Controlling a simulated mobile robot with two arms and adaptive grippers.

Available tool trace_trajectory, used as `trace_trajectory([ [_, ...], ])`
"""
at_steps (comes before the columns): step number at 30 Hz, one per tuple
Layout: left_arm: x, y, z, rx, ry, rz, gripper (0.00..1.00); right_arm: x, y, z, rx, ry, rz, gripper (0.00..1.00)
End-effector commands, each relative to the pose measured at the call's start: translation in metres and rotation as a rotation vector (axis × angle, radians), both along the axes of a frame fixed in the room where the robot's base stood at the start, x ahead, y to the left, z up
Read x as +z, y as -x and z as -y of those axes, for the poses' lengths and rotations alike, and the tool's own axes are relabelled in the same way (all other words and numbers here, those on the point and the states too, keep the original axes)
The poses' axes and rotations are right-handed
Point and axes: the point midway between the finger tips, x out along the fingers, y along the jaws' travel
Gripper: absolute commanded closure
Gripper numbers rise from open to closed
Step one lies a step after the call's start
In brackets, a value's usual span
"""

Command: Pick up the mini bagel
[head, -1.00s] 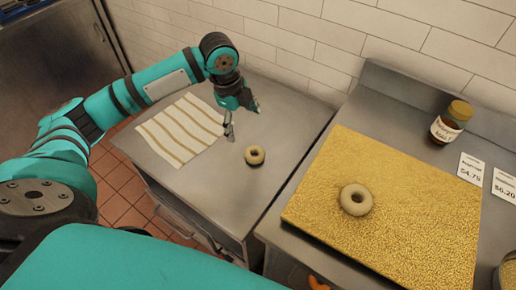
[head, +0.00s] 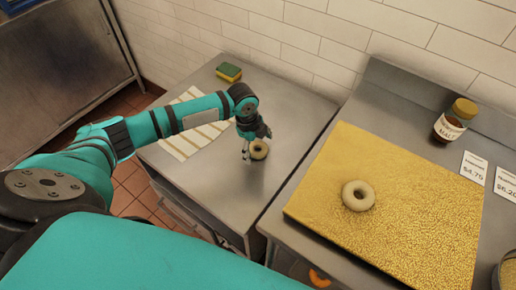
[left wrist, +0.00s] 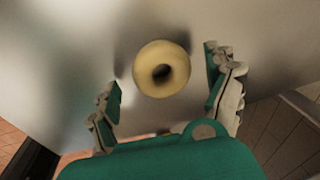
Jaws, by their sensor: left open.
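A small pale mini bagel (head: 258,149) lies on the left steel table (head: 205,180). My left gripper (head: 252,151) is at the bagel, coming in from the left and above. In the left wrist view the bagel (left wrist: 162,69) shows between and just beyond the open fingers (left wrist: 168,98). The fingers do not close on it, and whether one touches it I cannot tell. A second bagel (head: 358,195) lies on the yellow grainy board on the right. My right gripper is not in view.
A striped cloth (head: 182,143) lies under my left arm, with a sponge (head: 229,72) behind it. A yellow board (head: 415,185) sits on the right counter, with a brown jar (head: 452,122) and price cards (head: 473,168) nearby. A tiled wall (head: 300,40) bounds the back.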

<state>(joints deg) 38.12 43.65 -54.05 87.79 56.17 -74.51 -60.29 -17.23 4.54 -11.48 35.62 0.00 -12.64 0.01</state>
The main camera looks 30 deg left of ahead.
Motion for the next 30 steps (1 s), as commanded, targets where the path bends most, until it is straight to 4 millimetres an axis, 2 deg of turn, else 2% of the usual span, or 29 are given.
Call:
trace_trajectory([
  [3, -0.0084, -0.0004, 0.0006, 0.0, -0.001, -0.001, 0.13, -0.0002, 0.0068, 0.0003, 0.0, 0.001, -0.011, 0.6],
  [10, -0.0091, -0.0005, 0.0007, 0.0, -0.001, -0.001, 0.15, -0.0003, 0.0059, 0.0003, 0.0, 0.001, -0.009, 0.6],
  [22, -0.0088, -0.0005, 0.0006, 0.0, -0.001, -0.001, 0.67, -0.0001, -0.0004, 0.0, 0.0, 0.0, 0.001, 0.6],
  [30, -0.0063, -0.0008, 0.0004, 0.0, -0.001, 0.0, 0.69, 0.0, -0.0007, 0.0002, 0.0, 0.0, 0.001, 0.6],
])
